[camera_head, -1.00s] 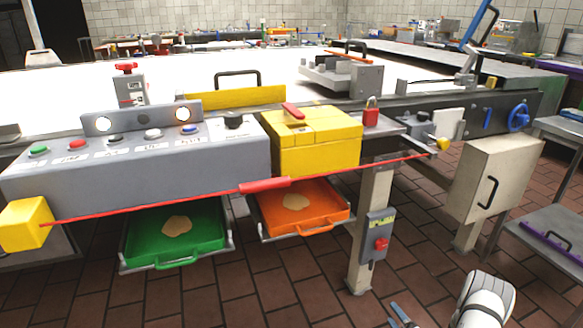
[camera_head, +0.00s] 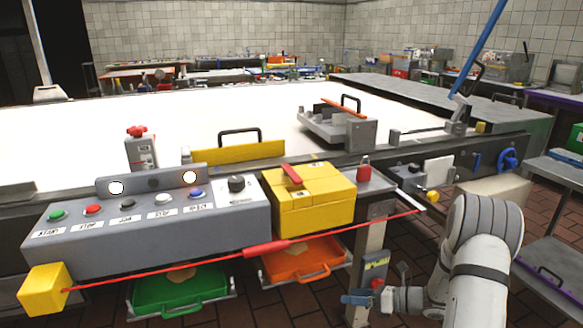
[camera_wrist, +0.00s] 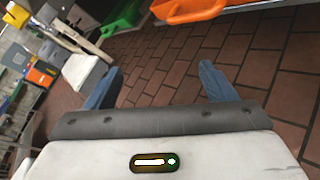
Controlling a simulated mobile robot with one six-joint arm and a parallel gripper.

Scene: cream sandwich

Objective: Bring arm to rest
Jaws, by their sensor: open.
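My arm (camera_head: 485,250) is folded at the lower right of the head view. My gripper (camera_head: 358,298) points left there, in front of the table leg and low beside the orange tray. In the wrist view my gripper (camera_wrist: 158,82) is open, with its two blue fingers spread wide. Nothing is between them but brown tiled floor. The gripper appears apart from everything around it.
A grey control box (camera_head: 150,235) with buttons and a yellow block (camera_head: 315,205) line the table's front edge. A red cord (camera_head: 345,230) runs along it. Green (camera_head: 180,290) and orange (camera_head: 300,262) trays hang below. A grey cart (camera_head: 555,225) stands right.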

